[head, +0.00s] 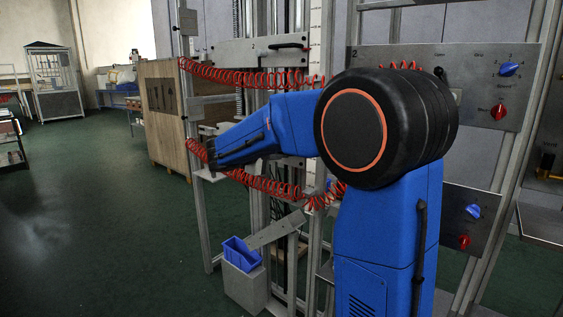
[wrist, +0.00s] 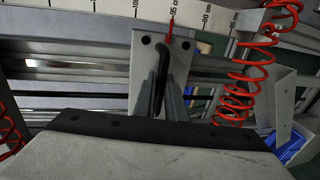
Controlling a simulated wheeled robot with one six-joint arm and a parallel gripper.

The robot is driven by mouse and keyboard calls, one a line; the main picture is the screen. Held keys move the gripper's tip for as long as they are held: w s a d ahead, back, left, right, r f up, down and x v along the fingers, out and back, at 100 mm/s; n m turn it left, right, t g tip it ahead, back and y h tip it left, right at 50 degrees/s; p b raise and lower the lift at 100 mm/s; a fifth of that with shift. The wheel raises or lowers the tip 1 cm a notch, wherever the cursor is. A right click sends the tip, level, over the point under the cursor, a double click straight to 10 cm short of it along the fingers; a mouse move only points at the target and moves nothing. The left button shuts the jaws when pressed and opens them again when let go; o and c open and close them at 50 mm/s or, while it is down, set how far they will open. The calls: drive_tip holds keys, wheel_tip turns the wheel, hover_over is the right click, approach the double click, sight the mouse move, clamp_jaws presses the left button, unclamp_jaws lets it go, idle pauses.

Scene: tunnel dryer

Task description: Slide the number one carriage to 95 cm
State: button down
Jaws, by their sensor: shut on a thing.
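The carriage (wrist: 142,60) is a pale metal plate with dark bolt holes in the wrist view. A curved black handle (wrist: 162,52) stands out from it. My gripper (wrist: 161,95) is shut on this handle, with its grey fingers on either side. A red pointer (wrist: 171,30) rises from the carriage to the scale (wrist: 120,10). Its tip is at the 95 cm label, within what I can read. In the head view my blue arm reaches left to the lower rail, and the gripper there is mostly hidden. No number shows on the held carriage.
Red coiled hoses (wrist: 247,75) hang beside the carriage. Another carriage with a black handle (head: 288,46) sits higher up. A blue bin (head: 240,253) stands below on a grey box. Control panels (head: 478,70) are at right; open floor lies left.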

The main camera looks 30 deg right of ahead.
drive_tip(key=c, duration=2.1)
unclamp_jaws()
drive_tip(key=shift+a, duration=0.15)
drive_tip(key=v, duration=1.7)
drive_tip(key=shift+a, duration=0.1)
